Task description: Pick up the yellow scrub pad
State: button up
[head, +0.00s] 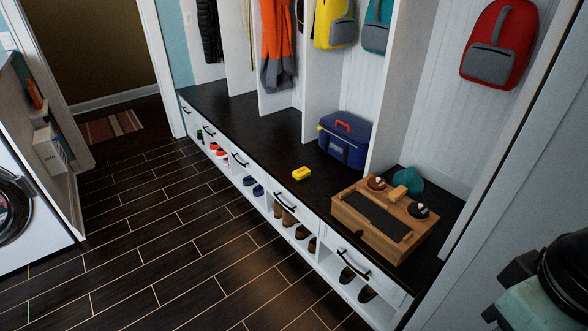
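The yellow scrub pad (301,173) is a small bright yellow block. It lies on the dark bench top (262,139), close to its front edge, left of the wooden box and in front of the blue bag. Nothing covers it. My gripper cannot be made out in the head view; only a black and pale green part of my arm shows at the lower right, well away from the pad.
A blue bag (345,138) with a red handle stands behind the pad. A wooden shoe-care box (362,235) with brushes sits to the right, beside a teal cap (408,181). Shoe cubbies and drawers front the bench. The dark plank floor (150,250) is clear.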

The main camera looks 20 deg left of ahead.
aim_at(299, 175)
jog(key=i+j, duration=0.3)
jog(key=j, duration=0.25)
jog(key=i+j, duration=0.35)
jog(key=j, duration=0.15)
jog(key=i+j, duration=0.3)
jog(key=j, duration=0.25)
jog(key=i+j, duration=0.3)
jog(key=j, duration=0.25)
jog(key=i+j+u, duration=0.1)
jog(key=i+j, duration=0.2)
jog(key=j, duration=0.2)
jog(key=i+j, duration=0.35)
jog(key=j, duration=0.15)
jog(key=i+j, duration=0.35)
jog(key=j, duration=0.15)
